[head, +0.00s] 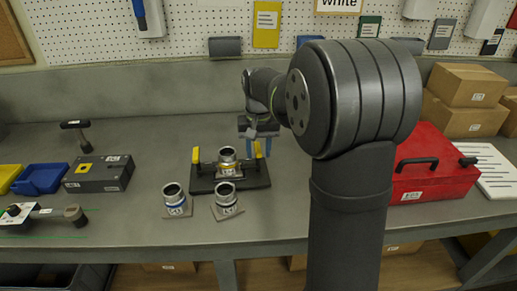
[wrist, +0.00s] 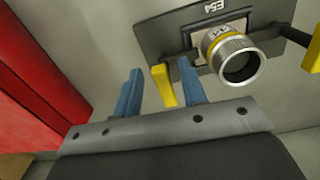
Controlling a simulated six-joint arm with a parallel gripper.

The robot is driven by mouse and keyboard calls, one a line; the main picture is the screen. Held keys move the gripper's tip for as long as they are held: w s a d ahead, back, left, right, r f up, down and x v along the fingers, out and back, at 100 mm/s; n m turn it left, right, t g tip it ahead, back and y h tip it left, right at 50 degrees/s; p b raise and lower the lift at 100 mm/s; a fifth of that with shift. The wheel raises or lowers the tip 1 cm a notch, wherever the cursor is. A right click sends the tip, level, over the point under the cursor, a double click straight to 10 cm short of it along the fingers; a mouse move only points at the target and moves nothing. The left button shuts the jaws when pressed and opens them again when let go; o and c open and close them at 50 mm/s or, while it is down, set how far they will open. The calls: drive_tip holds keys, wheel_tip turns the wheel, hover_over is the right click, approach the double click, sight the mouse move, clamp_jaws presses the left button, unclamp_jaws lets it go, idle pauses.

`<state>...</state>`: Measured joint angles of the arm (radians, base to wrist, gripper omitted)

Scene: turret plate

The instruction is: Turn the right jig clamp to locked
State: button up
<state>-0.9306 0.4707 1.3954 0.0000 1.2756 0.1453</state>
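The black jig plate (head: 230,186) lies on the bench in the head view, with a ringed metal cylinder (head: 227,157) at its middle. It also shows in the wrist view (wrist: 157,32). The right jig clamp's yellow handle (head: 258,149) stands up at the plate's right end; the left clamp's yellow handle (head: 196,155) stands up at the other end. My gripper (head: 262,147) is at the right clamp. In the wrist view its blue fingers (wrist: 160,76) are open, one on each side of the right handle (wrist: 163,86), with visible gaps. The far part of the right clamp is partly hidden.
Two loose metal cylinders on small plates, one (head: 175,199) and another (head: 226,201), stand in front of the jig. A red toolbox (head: 432,165) stands to the right. A grey box (head: 98,174) and blue bin (head: 41,179) are at left.

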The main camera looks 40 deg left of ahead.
clamp_jaws()
drive_tip(key=shift+w+n, duration=0.1)
drive_tip(key=shift+n, duration=0.4)
unclamp_jaws()
drive_tip(key=shift+r, duration=0.1)
wheel_tip(320, 180, up, 17)
drive_tip(key=shift+r, duration=0.15)
